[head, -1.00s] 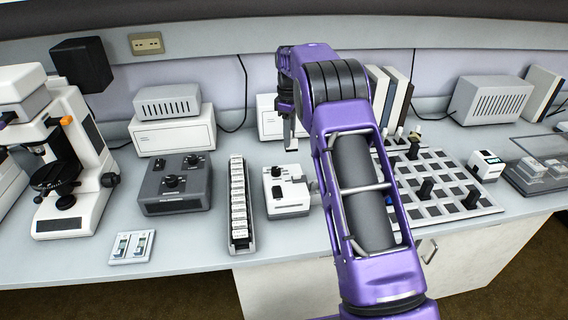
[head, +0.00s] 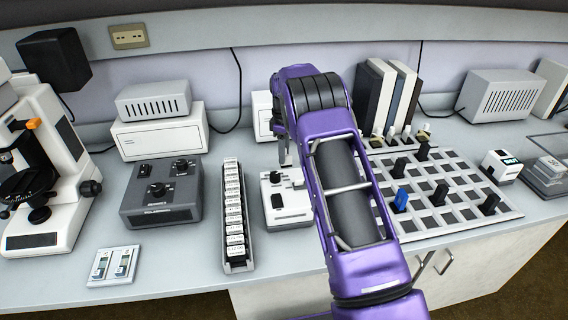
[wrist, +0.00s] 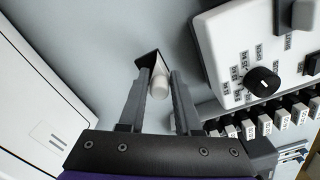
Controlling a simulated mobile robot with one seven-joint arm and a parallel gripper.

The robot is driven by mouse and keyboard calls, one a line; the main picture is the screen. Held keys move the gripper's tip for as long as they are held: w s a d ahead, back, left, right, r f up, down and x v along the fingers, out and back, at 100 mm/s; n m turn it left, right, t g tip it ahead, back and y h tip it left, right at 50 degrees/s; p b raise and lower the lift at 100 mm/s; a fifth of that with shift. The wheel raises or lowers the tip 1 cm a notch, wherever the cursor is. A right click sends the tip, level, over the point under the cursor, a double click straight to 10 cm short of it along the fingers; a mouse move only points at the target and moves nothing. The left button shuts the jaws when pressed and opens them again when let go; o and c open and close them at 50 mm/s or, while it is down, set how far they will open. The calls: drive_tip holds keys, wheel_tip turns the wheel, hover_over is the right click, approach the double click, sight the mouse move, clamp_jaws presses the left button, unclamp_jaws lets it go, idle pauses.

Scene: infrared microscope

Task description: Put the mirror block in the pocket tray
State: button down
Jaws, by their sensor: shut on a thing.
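In the wrist view my gripper (wrist: 161,80) is shut on a small piece with a white rounded body and a dark slanted plate, which I take to be the mirror block (wrist: 158,88). Its lower part is hidden between the fingers. In the head view my gripper (head: 284,158) hangs left of my forearm, behind the small white control box; the held piece cannot be made out there. The checkered board of square recesses on the right, apparently the pocket tray (head: 436,229), holds a blue block (head: 401,199) and several black blocks. My arm covers its left edge.
A white control box (head: 289,212) stands close to my gripper. Left of it are a long rack of labelled pieces (head: 236,266), a grey knob unit (head: 160,205) and a microscope (head: 40,215). Upright books (head: 375,92) and small white pegs stand behind the board.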

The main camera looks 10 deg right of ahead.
drive_tip(key=shift+f, duration=1.85)
drive_tip(key=shift+f, duration=0.1)
drive_tip(key=shift+f, duration=0.15)
drive_tip(key=c, duration=0.6)
unclamp_jaws()
wheel_tip(320, 180, up, 12)
drive_tip(key=shift+r+p, duration=0.25)
drive_tip(key=shift+p, duration=0.25)
